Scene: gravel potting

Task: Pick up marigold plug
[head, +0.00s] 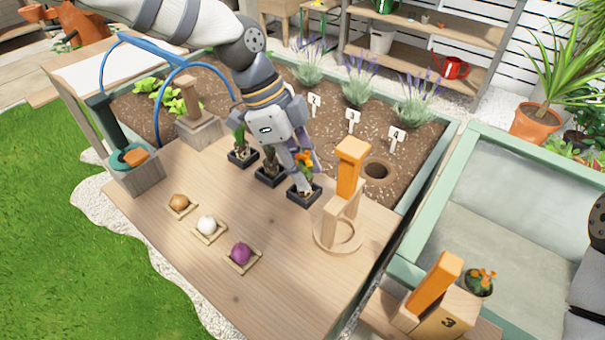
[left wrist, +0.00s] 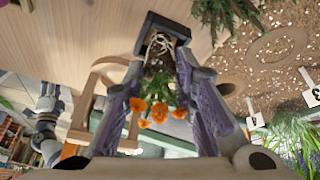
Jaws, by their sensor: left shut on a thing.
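The marigold plug (head: 304,160) has orange flowers and green leaves, and stands at the small black square holder (head: 302,197) nearest the wooden stand. My left gripper (head: 303,183) reaches down onto it from above and partly hides it. In the left wrist view, the two fingers (left wrist: 180,90) are shut on the marigold plug's dark root ball (left wrist: 158,52). The orange flowers (left wrist: 158,112) hang between the fingers. The plug's lower end is at the black holder (left wrist: 165,28); whether it touches the bottom is hidden. A grey arm at the left wrist view's edge is too small to read.
Two more black holders with plants (head: 243,157) stand in the same row. A wooden stand with an orange block (head: 350,168) is close on the right. An onion (head: 179,201), a white bulb (head: 207,224) and a purple bulb (head: 241,252) lie in front. A soil bed (head: 330,135) lies behind.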

